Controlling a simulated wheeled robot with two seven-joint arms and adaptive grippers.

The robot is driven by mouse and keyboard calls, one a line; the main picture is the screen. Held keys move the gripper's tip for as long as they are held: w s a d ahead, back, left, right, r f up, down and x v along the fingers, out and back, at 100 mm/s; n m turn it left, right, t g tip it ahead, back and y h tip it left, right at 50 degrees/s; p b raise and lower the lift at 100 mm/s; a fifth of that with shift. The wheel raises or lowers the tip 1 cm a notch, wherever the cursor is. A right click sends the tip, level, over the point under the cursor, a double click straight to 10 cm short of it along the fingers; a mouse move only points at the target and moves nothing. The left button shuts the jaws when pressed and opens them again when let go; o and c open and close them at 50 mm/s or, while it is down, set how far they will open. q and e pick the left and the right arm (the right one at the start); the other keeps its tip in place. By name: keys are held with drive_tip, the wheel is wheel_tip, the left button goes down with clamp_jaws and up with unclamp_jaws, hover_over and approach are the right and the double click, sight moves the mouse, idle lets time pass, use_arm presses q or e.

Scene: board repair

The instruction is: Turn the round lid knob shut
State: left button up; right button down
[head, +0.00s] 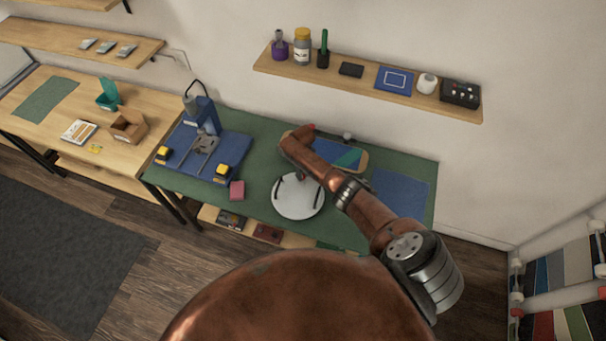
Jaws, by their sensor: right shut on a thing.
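A round, pale lid-like disc (298,207) is at the front middle of the green work mat, with a short dark bar near its left edge and another near its right. My right arm reaches over the mat from the lower right and bends down at the wrist. My right gripper (302,178) is at the disc's far edge, small and mostly hidden by the wrist. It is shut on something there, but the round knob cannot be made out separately. My left gripper is not in view.
A blue fixture (205,115) with yellow-topped blocks stands left of the disc, and a small red block (237,190) lies between them. A blue mat (400,193) lies to the right. A wall shelf (275,68) with jars and tools hangs behind the bench.

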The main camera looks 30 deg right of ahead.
drive_tip(key=c, duration=1.8)
unclamp_jaws()
drive_tip(key=shift+o, duration=0.3)
drive_tip(key=shift+r, duration=0.1)
wheel_tip(320, 180, up, 12)
